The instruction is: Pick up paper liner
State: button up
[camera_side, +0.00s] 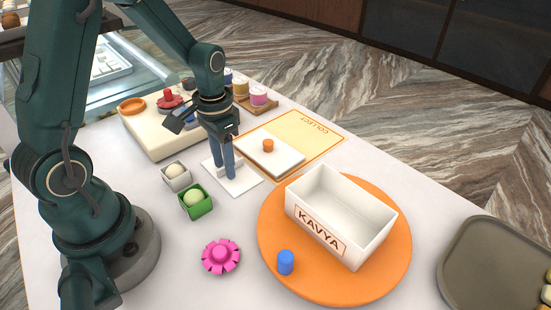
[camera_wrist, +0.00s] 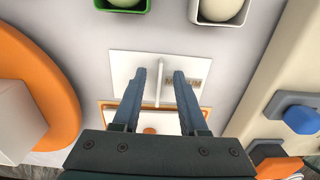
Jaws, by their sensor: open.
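The paper liner (camera_side: 247,184) is a flat white square lying on the counter. The wrist view shows the liner (camera_wrist: 124,64) with a thin white upright tab (camera_wrist: 159,85) at its middle and faint printing to the right. My gripper (camera_side: 229,177) points down over the liner, its fingertips low and close to it. In the wrist view my gripper (camera_wrist: 160,74) is open, with one finger on each side of the tab and a gap visible on both sides. The fingers partly hide the liner in the side view.
Beside the liner is a white lid (camera_side: 262,157) with an orange knob, on the COLLECT mat (camera_side: 318,133). A green cup (camera_side: 197,207) and white cup (camera_side: 176,182) hold round sweets. The KAVYA box (camera_side: 318,238) stands on an orange disc (camera_side: 272,265). A cream block (camera_side: 147,134) stands behind.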

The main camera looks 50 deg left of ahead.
grip_shut()
jog(key=shift+r, duration=0.1)
jog(key=shift+r, duration=0.45)
notch_tip(320, 180, up, 3)
jog(key=shift+a+r, duration=0.15)
jog(key=shift+r, duration=0.05)
jog(key=s+a+r, duration=0.6)
jog(key=s+a, duration=0.1)
jog(key=a, duration=0.1)
jog(key=shift+s+a+r, duration=0.2)
jog(key=shift+a+r, duration=0.05)
jog(key=shift+a, duration=0.15)
